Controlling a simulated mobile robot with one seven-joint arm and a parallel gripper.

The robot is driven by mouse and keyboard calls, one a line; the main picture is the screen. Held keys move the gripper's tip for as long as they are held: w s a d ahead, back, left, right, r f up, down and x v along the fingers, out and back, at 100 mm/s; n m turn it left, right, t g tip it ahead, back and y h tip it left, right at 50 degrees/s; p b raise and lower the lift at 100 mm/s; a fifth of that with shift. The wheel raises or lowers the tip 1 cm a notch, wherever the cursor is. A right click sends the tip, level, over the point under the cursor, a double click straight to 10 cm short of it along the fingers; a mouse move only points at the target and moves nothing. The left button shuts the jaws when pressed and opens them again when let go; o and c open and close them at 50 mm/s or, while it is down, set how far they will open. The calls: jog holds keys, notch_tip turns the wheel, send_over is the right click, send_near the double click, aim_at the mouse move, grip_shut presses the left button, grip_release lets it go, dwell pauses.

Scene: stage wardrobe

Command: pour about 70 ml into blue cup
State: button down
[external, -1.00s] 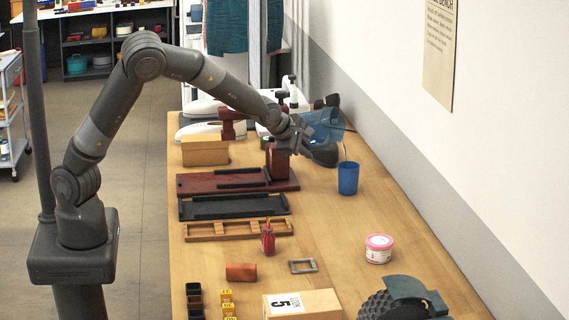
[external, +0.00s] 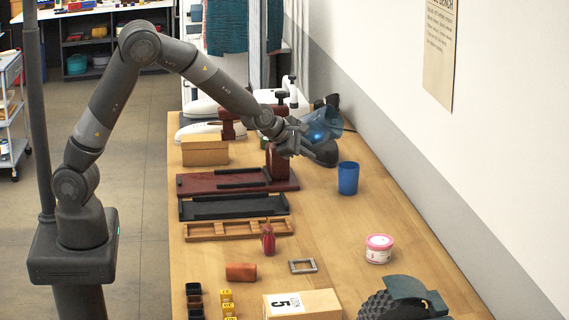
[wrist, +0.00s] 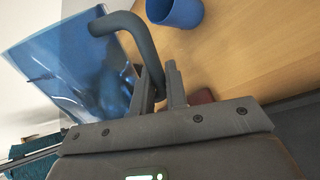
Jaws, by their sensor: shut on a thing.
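The blue cup (external: 348,180) stands upright on the bench; it also shows at the top of the wrist view (wrist: 176,12). A see-through blue jug (external: 325,124) is held in the air, above and to the left of the cup in the external view, apart from it. My gripper (external: 296,140) is shut on the jug's dark curved handle, which shows near the fingers in the wrist view (wrist: 130,55). The jug looks somewhat tilted, with no stream visible from it now. The levels inside the jug and cup cannot be made out.
Dark red (external: 225,186) and black (external: 215,208) stands lie left of the cup. A pink-lidded jar (external: 379,248) is nearer the front, and the wall (external: 430,150) runs along the right. The bench around the cup is clear.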

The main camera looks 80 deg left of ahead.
aim_at(325, 135)
jog(key=shift+w+d+f+t, duration=0.1)
jog(key=shift+w+d+t, duration=0.1)
jog(key=shift+t, duration=0.1)
dwell(0.4)
jog(key=shift+w+d+n+t+h, duration=0.2)
jog(key=shift+d+n+t+h, duration=0.1)
jog(key=shift+t, duration=0.1)
dwell(0.6)
jog(key=shift+w+d+r+n+t+h, duration=0.15)
jog(key=shift+w+r+n+t+h, duration=0.2)
jog(key=shift+r+t, duration=0.2)
dwell(1.4)
jog(key=shift+s+r+n+t+h, duration=0.15)
jog(key=shift+r+n+t+h, duration=0.3)
jog(key=shift+r+t, duration=0.45)
jog(key=shift+s+r+n+t+h, duration=0.15)
jog(key=shift+r+n+t+h, duration=0.2)
jog(key=shift+t, duration=0.2)
jog(key=shift+s+a+r+n+t, duration=0.1)
jog(key=shift+a+r+n+t, duration=0.1)
jog(key=shift+r+n+t, duration=0.45)
notch_tip(325, 135, down, 8)
jog(key=n+t, duration=0.1)
jog(key=shift+t+p, duration=0.3)
jog(key=shift+t, duration=0.05)
